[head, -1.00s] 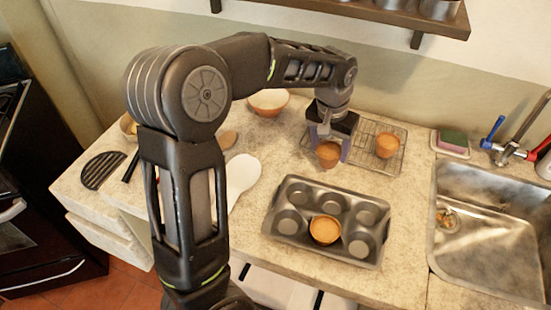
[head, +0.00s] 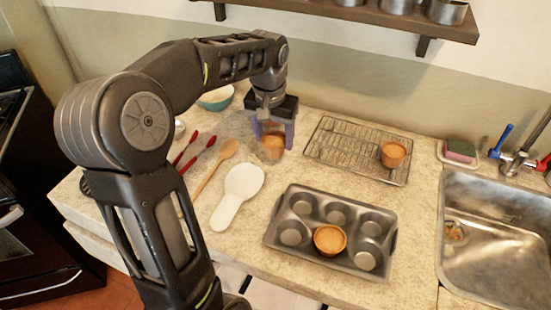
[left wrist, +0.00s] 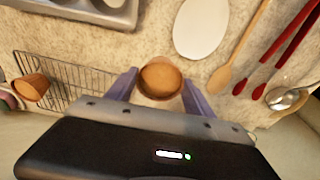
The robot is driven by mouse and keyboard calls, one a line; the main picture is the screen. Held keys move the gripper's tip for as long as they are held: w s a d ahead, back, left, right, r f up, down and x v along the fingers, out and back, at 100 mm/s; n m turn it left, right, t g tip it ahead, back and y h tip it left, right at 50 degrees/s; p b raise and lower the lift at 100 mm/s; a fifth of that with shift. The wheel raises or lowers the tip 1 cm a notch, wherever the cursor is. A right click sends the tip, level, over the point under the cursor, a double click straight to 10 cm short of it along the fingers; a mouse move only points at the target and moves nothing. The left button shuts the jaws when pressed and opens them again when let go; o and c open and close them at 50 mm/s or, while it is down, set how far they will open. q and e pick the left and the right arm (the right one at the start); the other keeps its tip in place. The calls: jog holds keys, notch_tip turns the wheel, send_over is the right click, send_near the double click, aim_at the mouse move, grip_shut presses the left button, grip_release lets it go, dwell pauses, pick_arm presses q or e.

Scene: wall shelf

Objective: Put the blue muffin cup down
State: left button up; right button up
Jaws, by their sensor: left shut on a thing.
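My left gripper (head: 274,139) is shut on a muffin cup (head: 273,150), left of the wire rack. The cup looks orange-brown, not blue, and is upright between the two purple fingers. In the left wrist view the same cup (left wrist: 160,78) shows from above between the fingertips. It is over bare counter; I cannot tell whether its base touches it. A second orange-brown cup (head: 393,154) stands on the wire rack (head: 345,146). A third (head: 330,240) sits in a front well of the muffin tin (head: 285,243). My right gripper is not in view.
A white spoon rest (head: 238,193), wooden spoon (head: 212,170) and red-handled utensils (head: 187,149) lie left of the held cup. A teal bowl (head: 217,101) stands behind them. The sink (head: 490,230) is at right. Bare counter lies between spoon rest and rack.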

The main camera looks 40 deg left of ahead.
aim_at(273, 140)
pick_arm(q)
jog(key=shift+f, duration=1.6)
jog(key=shift+f+p, duration=0.3)
jog(key=shift+f, duration=1.6)
jog(key=shift+f, duration=0.1)
jog(key=o, duration=1.3)
jog(key=shift+o, duration=0.2)
jog(key=r, duration=0.4)
jog(key=s+r, duration=0.1)
jog(key=r, duration=0.7)
jog(key=shift+s+d+r+b, duration=0.1)
jog(key=shift+s+d+b, duration=0.2)
jog(key=shift+s+b, duration=0.05)
jog(key=shift+o, duration=0.3)
